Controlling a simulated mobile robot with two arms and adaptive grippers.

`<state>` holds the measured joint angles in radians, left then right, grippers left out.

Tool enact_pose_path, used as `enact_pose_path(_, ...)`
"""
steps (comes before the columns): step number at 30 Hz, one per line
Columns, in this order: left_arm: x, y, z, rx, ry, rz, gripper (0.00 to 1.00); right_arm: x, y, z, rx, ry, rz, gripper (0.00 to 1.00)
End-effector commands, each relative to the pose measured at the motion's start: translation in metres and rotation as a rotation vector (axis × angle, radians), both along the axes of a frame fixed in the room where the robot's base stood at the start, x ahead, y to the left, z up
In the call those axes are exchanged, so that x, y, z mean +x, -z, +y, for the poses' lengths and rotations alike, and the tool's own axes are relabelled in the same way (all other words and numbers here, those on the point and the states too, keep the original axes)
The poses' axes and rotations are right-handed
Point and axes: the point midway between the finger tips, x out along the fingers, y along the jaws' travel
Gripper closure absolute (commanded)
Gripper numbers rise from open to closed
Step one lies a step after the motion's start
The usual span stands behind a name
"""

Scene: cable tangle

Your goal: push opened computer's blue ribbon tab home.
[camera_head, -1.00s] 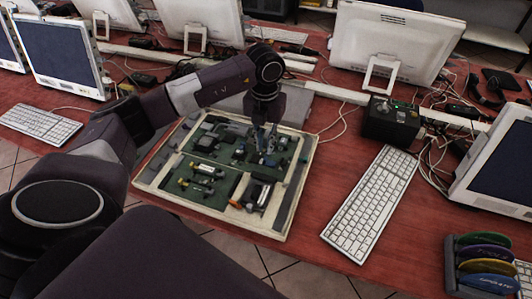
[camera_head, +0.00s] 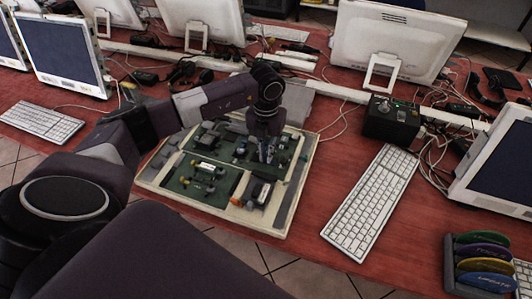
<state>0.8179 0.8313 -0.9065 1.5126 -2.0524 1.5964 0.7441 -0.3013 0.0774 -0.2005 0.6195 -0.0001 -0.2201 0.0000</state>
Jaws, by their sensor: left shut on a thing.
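The opened computer (camera_head: 227,213) lies flat on the red table, a pale frame around a green board with several dark and metallic parts. My left gripper (camera_head: 266,156) points down over the upper right part of the board. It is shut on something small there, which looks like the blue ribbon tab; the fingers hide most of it. I cannot tell how far the tab sits in its socket. My right gripper does not show.
A white keyboard (camera_head: 369,203) lies right of the computer, and a dark box (camera_head: 391,121) stands behind it. A rack of coloured items (camera_head: 484,262) is at the lower right. Monitors (camera_head: 392,42) and loose cables line the back. Red table between computer and keyboard is clear.

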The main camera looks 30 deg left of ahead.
Motion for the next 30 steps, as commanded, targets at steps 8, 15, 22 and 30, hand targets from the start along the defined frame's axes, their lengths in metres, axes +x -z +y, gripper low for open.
enact_pose_path(8, 0.002, 0.0, -0.005, -0.001, 0.001, -0.002, 1.0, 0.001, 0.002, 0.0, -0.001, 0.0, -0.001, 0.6)
enact_pose_path(15, 0.004, -0.001, -0.017, -0.002, 0.001, 0.0, 1.0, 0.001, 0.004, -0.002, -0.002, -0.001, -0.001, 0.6)
enact_pose_path(22, 0.004, -0.001, -0.017, -0.004, 0.001, -0.002, 0.85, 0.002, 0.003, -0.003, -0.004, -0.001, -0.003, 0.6)
enact_pose_path(30, 0.004, -0.003, -0.016, -0.003, 0.001, -0.002, 0.85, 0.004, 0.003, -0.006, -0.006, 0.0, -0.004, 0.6)
